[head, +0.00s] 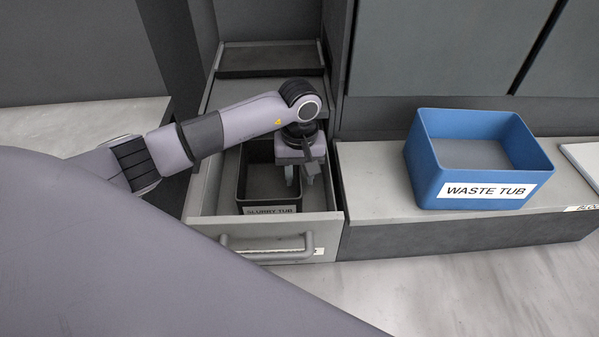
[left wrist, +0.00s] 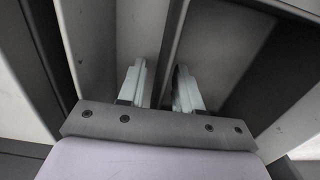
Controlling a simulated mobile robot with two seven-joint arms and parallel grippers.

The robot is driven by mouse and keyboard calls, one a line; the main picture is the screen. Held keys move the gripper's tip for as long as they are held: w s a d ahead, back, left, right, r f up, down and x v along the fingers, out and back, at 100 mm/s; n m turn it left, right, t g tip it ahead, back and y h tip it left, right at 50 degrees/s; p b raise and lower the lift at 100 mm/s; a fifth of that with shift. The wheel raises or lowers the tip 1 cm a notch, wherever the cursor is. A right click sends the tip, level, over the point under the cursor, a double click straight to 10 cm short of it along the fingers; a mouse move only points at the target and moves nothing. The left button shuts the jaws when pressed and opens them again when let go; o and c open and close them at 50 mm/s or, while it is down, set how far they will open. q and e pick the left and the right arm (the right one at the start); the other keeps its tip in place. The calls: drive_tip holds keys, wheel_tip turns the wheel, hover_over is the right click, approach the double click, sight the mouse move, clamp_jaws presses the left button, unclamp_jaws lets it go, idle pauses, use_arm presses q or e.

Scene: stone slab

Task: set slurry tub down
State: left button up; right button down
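The slurry tub (head: 242,178) is a dark, open box with a white label on its front. It sits upright inside the pulled-out grey drawer (head: 207,195). My left gripper (head: 300,178) points down at the tub's right side wall. In the left wrist view its two pale fingers (left wrist: 160,88) stand apart, one on each side of a thin wall (left wrist: 171,45). A gap shows between the fingers, so they look open around that wall. The tub's right rear part is hidden behind my gripper. My right gripper is not in view.
A blue waste tub (head: 430,180) stands on the grey counter (head: 375,190) right of the drawer. The drawer's bar handle (head: 268,253) faces front. Grey cabinet doors (head: 430,50) rise behind. A pale stone counter (head: 60,125) lies at left.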

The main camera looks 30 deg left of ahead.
use_arm(q)
drive_tip(key=shift+r, duration=0.1)
drive_tip(key=shift+r, duration=0.35)
wheel_tip(320, 180, up, 11)
drive_tip(key=shift+r+p, duration=0.2)
drive_tip(key=shift+p, duration=0.65)
